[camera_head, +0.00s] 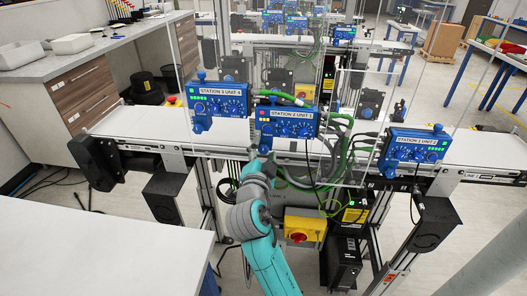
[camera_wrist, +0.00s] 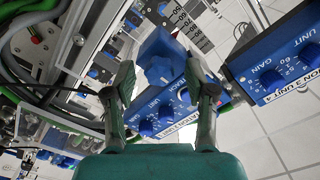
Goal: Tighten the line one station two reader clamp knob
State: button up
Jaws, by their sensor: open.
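The station 2 unit (camera_head: 287,122) is a blue box with small dials, mounted at the middle of the near conveyor. It also shows in the wrist view (camera_wrist: 173,101), partly behind my fingers, with its lettering turned over. A blue clamp knob (camera_wrist: 160,55) stands out large beside this box in the wrist view. My gripper (camera_wrist: 160,72) is open, one finger on each side of the knob; I cannot tell whether they touch it. In the head view my gripper (camera_head: 262,158) is just below the station 2 unit, with the knob mostly hidden.
The station 3 unit (camera_head: 219,101) is left of it; the station 1 unit (camera_head: 415,147) is right. Green cables (camera_head: 338,165) hang close on the right. A yellow switch box (camera_head: 304,225) sits below, near my arm. A white belt (camera_head: 152,127) runs behind the units.

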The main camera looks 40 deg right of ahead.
jog(key=v, duration=1.1)
jog(key=shift+s+a, duration=0.3)
jog(key=shift+f, duration=0.1)
jog(key=s+a+f+n+t+y, duration=0.2)
jog(key=s+a+f+n+y, duration=0.25)
jog(key=f+n, duration=0.35)
jog(key=s+a+f+n+t+y, duration=0.2)
jog(key=s+a+f+n+y, duration=0.3)
jog(key=f, duration=0.5)
jog(key=s+a+n+y, duration=0.2)
jog(key=s+n, duration=0.1)
jog(key=s, duration=0.8)
jog(key=s+a+n+y, duration=0.2)
jog(key=s+n, duration=0.1)
jog(key=s, duration=0.8)
jog(key=shift+s+a+n+y, duration=0.2)
jog(key=shift+s+n+y, duration=0.05)
jog(key=shift+n+y, duration=0.1)
